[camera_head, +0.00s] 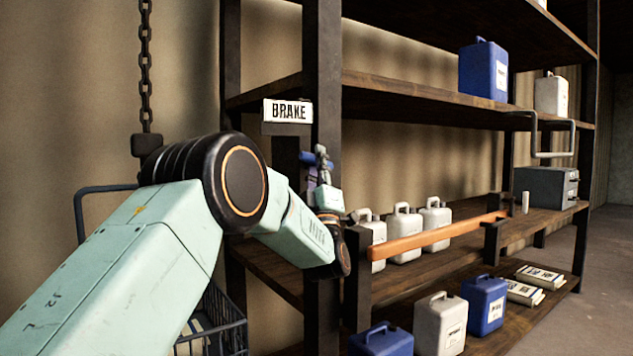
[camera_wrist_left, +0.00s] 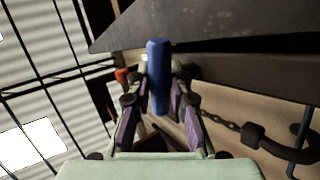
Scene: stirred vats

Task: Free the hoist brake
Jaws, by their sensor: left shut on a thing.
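The BRAKE sign (camera_head: 288,111) is fixed to the dark shelf post in the head view. Just below it is a blue handle (camera_head: 309,158), which I take to be the brake lever. My left gripper (camera_head: 318,168) is up against it, small and partly hidden behind my own arm. In the left wrist view the blue handle (camera_wrist_left: 158,65) stands between the two fingers of my left gripper (camera_wrist_left: 158,95), which are shut on it. The handle's lower end and its mount are hidden there. My right gripper is in neither view.
A chain (camera_head: 145,70) hangs at the left, ending in a dark block. A wire basket (camera_head: 215,335) is below my arm. The shelf (camera_head: 400,85) holds blue and white canisters, and an orange bar (camera_head: 430,240) runs along its front. Open floor (camera_head: 600,270) lies at the right.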

